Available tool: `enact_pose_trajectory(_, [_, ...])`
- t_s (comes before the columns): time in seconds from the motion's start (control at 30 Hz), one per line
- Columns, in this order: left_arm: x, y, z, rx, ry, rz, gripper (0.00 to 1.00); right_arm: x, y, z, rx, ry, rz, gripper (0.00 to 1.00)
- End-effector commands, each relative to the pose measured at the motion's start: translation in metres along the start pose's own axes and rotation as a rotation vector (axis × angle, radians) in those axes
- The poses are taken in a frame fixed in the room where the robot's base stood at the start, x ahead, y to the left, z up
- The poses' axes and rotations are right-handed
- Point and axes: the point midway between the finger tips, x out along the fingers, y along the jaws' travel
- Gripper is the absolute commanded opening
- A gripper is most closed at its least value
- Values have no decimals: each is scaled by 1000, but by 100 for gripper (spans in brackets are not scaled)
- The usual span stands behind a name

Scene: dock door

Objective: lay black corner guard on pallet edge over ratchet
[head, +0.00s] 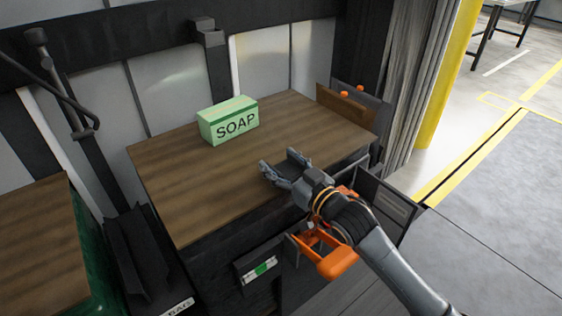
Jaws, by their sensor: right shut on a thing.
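My right gripper (284,168) is over the near right part of the brown wooden top of the dark load (185,190). Its fingers are closed around a small dark piece, which looks like the black corner guard but is mostly hidden by the hand. An orange ratchet (338,262) shows on the load's near side, just below my right wrist; my arm hides part of it. A dark panel with a label plate (395,206) stands to the right of my wrist. My left gripper is not in view.
A green soap box (229,122) stands on the wooden top. Brown and dark boards (348,104) with orange knobs stand at its far right corner. Black folded pieces (138,250) stand at lower left, beside another wood-topped load (40,235). A yellow post (445,75) is at right.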

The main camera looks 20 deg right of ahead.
Motion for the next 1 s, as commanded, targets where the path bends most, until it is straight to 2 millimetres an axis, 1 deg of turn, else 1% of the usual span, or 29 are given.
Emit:
enact_pose_trajectory(0.2, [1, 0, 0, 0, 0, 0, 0, 0, 0, 7, 0, 0, 0, 33])
enact_pose_trajectory(0.33, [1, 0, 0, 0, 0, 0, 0, 0, 0, 7, -1, 1, 0, 33])
enact_pose_trajectory(0.37, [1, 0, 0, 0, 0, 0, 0, 0, 0, 7, -1, 0, 0, 71])
enact_pose_trajectory(0.4, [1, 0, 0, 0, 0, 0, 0, 0, 0, 7, 0, 0, 0, 79])
enact_pose_trajectory(0.43, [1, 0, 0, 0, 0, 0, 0, 0, 0, 7, -1, 0, 0, 85])
enact_pose_trajectory(0.47, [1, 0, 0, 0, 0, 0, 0, 0, 0, 7, 0, 0, 0, 88])
enact_pose_trajectory(0.77, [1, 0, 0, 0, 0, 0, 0, 0, 0, 7, 0, 1, 0, 88])
enact_pose_trajectory(0.87, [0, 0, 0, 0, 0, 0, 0, 0, 0, 3, -1, 2, 0, 88])
enact_pose_trajectory(0.93, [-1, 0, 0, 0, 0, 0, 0, 0, 0, -5, -1, 3, 0, 88])
enact_pose_trajectory(0.97, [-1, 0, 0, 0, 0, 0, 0, -1, 0, -8, -1, 2, 0, 88])
enact_pose_trajectory(1.0, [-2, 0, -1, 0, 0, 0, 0, -10, 0, -4, 0, -3, 1, 88])
